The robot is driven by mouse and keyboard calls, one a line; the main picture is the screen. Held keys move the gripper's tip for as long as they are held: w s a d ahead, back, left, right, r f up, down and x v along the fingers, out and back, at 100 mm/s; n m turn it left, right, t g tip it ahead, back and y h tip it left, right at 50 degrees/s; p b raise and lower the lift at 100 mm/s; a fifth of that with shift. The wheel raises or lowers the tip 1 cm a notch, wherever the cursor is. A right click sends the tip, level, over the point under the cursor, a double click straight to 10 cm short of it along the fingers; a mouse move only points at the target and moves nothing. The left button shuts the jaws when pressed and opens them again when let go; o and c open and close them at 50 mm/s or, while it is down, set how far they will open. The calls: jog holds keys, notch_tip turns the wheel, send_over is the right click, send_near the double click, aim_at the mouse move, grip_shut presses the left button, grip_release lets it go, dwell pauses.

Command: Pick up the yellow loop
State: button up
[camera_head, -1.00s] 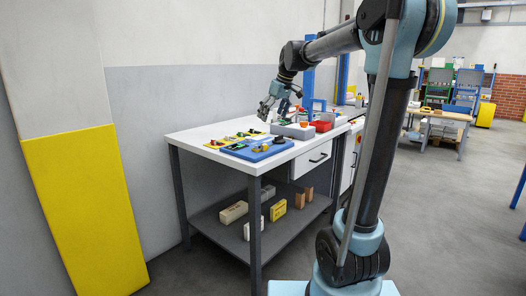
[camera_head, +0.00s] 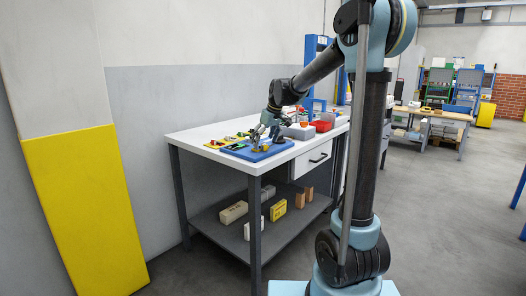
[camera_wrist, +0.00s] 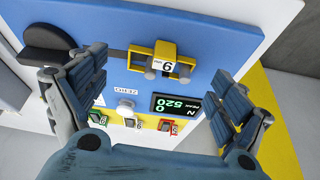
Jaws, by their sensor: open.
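The yellow loop (camera_wrist: 142,55) is a small square-cornered yellow piece with a white label marked 6. It sits at the upper middle of the wrist view on a blue panel (camera_wrist: 215,50), with a grey bar running to its left. In the head view the blue panel (camera_head: 240,153) lies on the table's near end; the loop is small there. My gripper (camera_wrist: 162,85) is open and empty, its fingers at left and right with the loop between and beyond their tips. In the head view my gripper (camera_head: 267,134) is low over the panel.
The panel carries a display reading 520 N (camera_wrist: 175,105), a white knob (camera_wrist: 125,107) and a black round part (camera_wrist: 48,42). A yellow board with small clips lies beside it. A red bin (camera_head: 321,126) and grey block (camera_head: 299,132) stand farther along the white table (camera_head: 195,135).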

jog(key=shift+x, duration=1.1)
jog(key=c, duration=1)
jog(key=shift+r, duration=0.1)
